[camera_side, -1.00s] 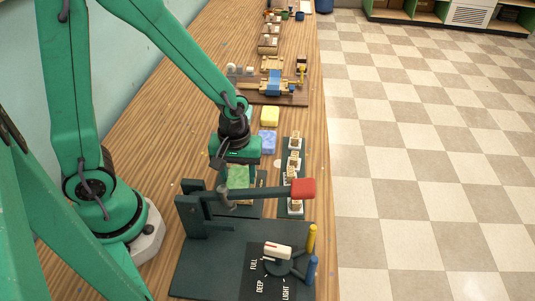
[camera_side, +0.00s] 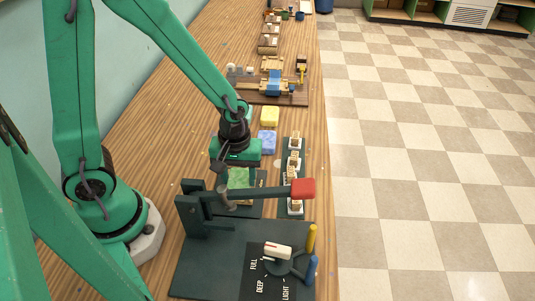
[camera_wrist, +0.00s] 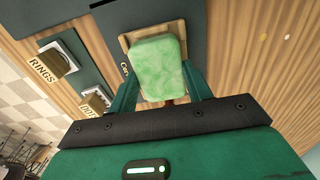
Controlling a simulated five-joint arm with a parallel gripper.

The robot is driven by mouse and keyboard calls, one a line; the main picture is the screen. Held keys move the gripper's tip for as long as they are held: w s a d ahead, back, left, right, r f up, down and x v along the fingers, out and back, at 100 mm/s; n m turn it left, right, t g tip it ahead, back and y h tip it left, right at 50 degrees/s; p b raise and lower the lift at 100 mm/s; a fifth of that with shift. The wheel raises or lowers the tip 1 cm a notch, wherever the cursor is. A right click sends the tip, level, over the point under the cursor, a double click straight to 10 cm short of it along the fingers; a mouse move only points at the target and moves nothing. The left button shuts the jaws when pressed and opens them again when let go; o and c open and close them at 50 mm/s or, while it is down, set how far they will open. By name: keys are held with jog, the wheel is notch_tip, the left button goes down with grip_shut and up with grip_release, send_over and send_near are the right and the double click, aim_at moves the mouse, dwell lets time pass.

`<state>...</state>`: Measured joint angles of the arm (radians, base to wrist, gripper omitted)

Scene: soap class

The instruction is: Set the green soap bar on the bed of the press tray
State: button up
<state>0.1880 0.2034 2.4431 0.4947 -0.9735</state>
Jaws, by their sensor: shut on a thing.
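The green marbled soap bar (camera_wrist: 158,66) is between the fingers of my gripper (camera_wrist: 160,90) in the wrist view, and my gripper is shut on it. Behind the bar shows the tan, wood-coloured bed of the press tray (camera_wrist: 124,42), set by a dark plate. The bar overlaps this bed, but I cannot tell whether it touches it. In the side view the green soap bar (camera_side: 238,178) shows under my gripper (camera_side: 236,166), behind the press lever, which hides part of that area.
The press lever with its red end (camera_side: 303,188) crosses in front of the bar. A dial (camera_side: 278,251) sits on the dark base. A stamp rack (camera_side: 295,143) stands right. Blue (camera_side: 267,142) and yellow (camera_side: 269,116) soaps lie behind.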

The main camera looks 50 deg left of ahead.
jog(key=shift+f, duration=0.1)
dwell(0.4)
jog(key=o, duration=1.5)
jog(key=shift+r, duration=3)
